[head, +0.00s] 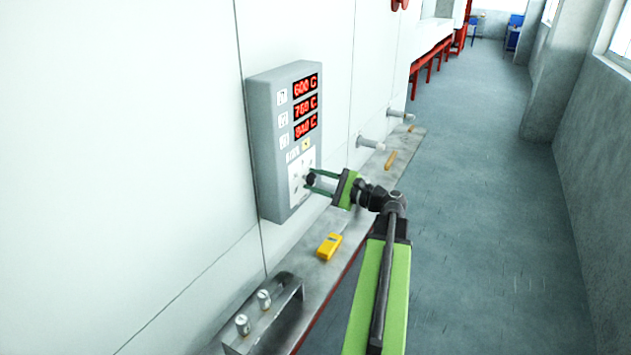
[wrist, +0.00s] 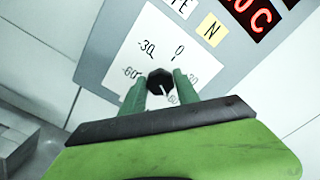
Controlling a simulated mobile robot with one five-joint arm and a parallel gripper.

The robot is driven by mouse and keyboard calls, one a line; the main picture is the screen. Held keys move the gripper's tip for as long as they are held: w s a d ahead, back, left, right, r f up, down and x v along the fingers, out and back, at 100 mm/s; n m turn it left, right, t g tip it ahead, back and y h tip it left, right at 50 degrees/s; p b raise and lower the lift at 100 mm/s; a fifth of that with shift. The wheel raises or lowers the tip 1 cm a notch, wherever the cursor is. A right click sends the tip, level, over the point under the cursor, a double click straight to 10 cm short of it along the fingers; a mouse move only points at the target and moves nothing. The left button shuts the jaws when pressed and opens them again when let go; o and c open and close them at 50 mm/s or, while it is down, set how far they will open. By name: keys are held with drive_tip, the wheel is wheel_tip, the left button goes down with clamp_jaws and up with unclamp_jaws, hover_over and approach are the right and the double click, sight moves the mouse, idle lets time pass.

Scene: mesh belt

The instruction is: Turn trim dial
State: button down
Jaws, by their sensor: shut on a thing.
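The trim dial is a small black knob (wrist: 160,80) on a white scale plate (wrist: 139,42) marked with -60, -30, 0, 30 and 60. A white pointer line on the knob points toward the 60 mark at lower right in the wrist view. The knob (head: 310,180) also shows in the head view, low on the grey control box (head: 268,150). My gripper (head: 311,181) reaches it from the right. Its two green fingers sit on either side of the knob, shut on it, in the wrist view (wrist: 160,84).
The box carries three red displays reading about 600 C, 759 C and 840 C (head: 306,126). A grey ledge (head: 310,282) runs below, with a yellow device (head: 329,246) and a bracket holding two small jars (head: 264,298). Two pipe stubs (head: 370,143) stick out beyond. The aisle floor (head: 470,200) at right is clear.

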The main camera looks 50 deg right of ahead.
drive_tip(key=shift+m, duration=0.3)
drive_tip(key=c, duration=0.9)
unclamp_jaws()
drive_tip(key=v, duration=1.7)
drive_tip(key=shift+s, duration=0.2)
drive_tip(key=shift+f, duration=0.1)
